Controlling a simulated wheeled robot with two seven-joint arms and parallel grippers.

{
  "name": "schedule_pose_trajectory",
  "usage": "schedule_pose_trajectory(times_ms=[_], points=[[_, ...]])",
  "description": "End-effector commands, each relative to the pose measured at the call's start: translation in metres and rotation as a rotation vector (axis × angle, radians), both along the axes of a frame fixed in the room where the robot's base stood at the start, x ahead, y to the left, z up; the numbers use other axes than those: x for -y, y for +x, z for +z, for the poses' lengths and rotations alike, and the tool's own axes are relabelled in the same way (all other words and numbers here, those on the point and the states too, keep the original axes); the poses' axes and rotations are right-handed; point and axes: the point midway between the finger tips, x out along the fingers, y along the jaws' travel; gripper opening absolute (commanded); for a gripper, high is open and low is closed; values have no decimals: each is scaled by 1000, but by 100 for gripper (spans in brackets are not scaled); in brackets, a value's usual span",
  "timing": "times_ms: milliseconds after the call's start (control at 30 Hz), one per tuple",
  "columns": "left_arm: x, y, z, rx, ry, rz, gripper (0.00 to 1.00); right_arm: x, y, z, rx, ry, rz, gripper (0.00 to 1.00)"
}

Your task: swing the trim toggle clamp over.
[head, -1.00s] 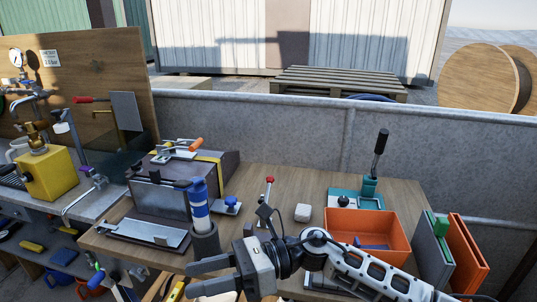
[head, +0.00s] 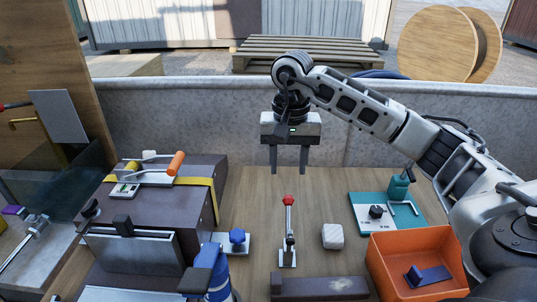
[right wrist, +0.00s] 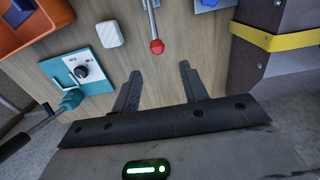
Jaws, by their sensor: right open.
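A small metal lever with a red ball tip (head: 288,200) stands on a pale base plate (head: 287,258) in the middle of the table. An orange-handled clamp (head: 175,163) lies on top of the dark box. No label shows which one is the trim toggle clamp. My right gripper (head: 289,172) is open and empty, fingers pointing down, behind and above the red-tipped lever. In the right wrist view the red ball (right wrist: 157,46) shows just beyond the gap between the open fingertips (right wrist: 160,70), apart from them. My left gripper is not in view.
A white block (head: 333,236) and a teal-based fixture with a black knob (head: 376,212) stand right of the lever. An orange bin (head: 405,240) is at front right. The dark box (head: 200,200) with a yellow strap and a blue knob (head: 237,236) are left.

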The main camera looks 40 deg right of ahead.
Motion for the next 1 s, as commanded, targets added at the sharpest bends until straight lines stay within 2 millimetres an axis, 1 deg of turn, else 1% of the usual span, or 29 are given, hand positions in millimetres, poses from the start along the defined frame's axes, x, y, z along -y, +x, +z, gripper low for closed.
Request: schedule_pose_trajectory(times_ms=[33, 233, 767, 833, 1000], points=[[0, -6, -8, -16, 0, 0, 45, 0, 0, -5, -1, 0, 0, 44], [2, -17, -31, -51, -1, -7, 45, -1, 0, -27, -1, 2, 1, 44], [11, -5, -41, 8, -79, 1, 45, -1, 0, -91, -1, 2, 0, 44], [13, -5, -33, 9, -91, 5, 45, -1, 0, -86, 2, 2, -1, 44], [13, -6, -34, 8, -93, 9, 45, -1, 0, -88, 0, 1, 0, 44]])
